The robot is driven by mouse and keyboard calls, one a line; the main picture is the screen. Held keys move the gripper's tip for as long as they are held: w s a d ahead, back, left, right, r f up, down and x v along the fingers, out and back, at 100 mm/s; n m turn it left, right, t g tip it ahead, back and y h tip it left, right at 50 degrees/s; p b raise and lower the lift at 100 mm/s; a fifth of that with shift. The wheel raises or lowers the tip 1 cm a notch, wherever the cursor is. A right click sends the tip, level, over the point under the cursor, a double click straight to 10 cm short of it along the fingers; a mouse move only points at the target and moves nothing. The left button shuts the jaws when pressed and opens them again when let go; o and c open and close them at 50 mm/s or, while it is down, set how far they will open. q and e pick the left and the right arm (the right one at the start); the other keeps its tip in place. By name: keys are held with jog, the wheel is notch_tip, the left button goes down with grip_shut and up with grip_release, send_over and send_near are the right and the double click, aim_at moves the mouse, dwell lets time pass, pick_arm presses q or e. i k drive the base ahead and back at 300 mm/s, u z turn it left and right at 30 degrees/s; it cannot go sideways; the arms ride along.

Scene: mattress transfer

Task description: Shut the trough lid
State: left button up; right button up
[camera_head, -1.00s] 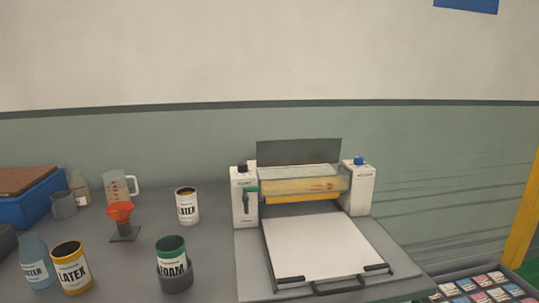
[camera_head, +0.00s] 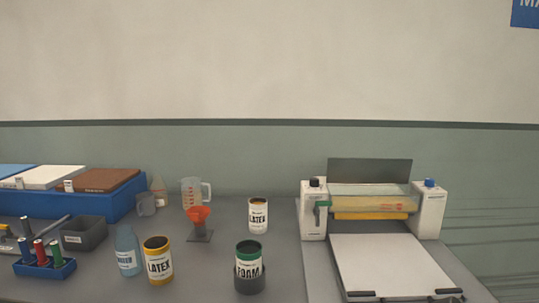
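The trough lid (camera_head: 370,171) is a dark grey flat panel standing upright along the back of the trough, so the trough is open. The trough (camera_head: 372,198) is a clear, pale yellowish box between the two white end housings of a roller machine (camera_head: 314,220), at the right of the bench. A yellow strip (camera_head: 372,216) runs under it. A green lever (camera_head: 322,208) sits at the left housing. Neither of my grippers shows in the head view.
A white sheet bed (camera_head: 388,262) extends toward me from the machine. To its left stand a foam can (camera_head: 249,266), two latex cans (camera_head: 159,262) (camera_head: 258,216), a blue bottle (camera_head: 127,251), an orange funnel on a stand (camera_head: 198,214) and a measuring jug (camera_head: 192,193). Blue bins (camera_head: 95,205) are far left.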

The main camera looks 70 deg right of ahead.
aim_at(339, 170)
jog(key=u, duration=0.55)
jog(key=k, duration=1.5)
jog(key=z, duration=0.65)
